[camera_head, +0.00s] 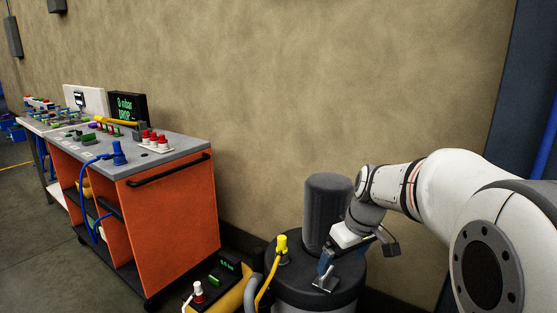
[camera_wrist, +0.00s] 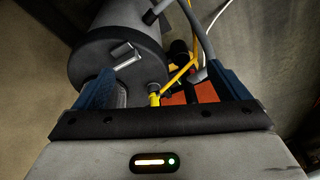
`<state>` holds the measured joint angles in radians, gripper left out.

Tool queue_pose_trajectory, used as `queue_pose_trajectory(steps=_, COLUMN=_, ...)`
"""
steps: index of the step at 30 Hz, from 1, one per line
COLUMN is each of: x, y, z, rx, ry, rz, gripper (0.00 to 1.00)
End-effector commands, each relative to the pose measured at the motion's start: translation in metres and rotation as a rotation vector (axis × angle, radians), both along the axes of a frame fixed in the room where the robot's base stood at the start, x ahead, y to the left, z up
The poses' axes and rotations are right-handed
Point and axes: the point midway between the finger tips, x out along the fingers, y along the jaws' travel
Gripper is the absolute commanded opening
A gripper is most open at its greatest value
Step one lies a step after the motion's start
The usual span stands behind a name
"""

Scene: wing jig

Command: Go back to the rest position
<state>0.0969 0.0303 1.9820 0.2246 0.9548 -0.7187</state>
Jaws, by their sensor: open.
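My white arm comes in from the right in the head view. My gripper (camera_head: 357,256) is above the lid of a dark grey round vessel (camera_head: 318,297). In the wrist view the two blue fingers of my gripper (camera_wrist: 163,88) stand wide apart with nothing held between them. The vessel's rounded end (camera_wrist: 95,62) fills the upper left there, with a small metal latch or handle (camera_wrist: 126,55) on it. A yellow connector (camera_wrist: 154,96) with a yellow hose shows between the fingers. I cannot tell how far the fingertips are from the lid.
An orange cart (camera_head: 178,213) with a grey top carries red-capped fittings (camera_head: 155,140), a blue connector (camera_head: 118,153) and a display (camera_head: 127,106). A yellow-and-black device (camera_head: 226,285) stands on the floor beside the vessel. Hoses run between them. The wall is close behind.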

Motion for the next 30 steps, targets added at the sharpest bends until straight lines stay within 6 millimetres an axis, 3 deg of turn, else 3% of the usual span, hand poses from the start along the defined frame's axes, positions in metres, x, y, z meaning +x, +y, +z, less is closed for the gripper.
queue_pose_trajectory(steps=1, x=-0.024, y=0.003, z=0.030, rx=-0.009, ry=0.004, rz=-0.046, gripper=0.95)
queue_pose_trajectory(steps=6, x=-0.099, y=0.008, z=0.068, rx=-0.034, ry=0.022, rz=-0.235, gripper=0.95)
queue_pose_trajectory(steps=9, x=-0.138, y=0.008, z=0.080, rx=-0.044, ry=0.025, rz=-0.336, gripper=0.95)
queue_pose_trajectory(steps=13, x=-0.173, y=0.006, z=0.087, rx=-0.053, ry=0.023, rz=-0.437, gripper=0.95)
queue_pose_trajectory(steps=18, x=-0.195, y=0.005, z=0.086, rx=-0.057, ry=0.021, rz=-0.502, gripper=0.95)
queue_pose_trajectory(steps=30, x=-0.196, y=0.004, z=0.083, rx=-0.057, ry=0.021, rz=-0.510, gripper=0.95)
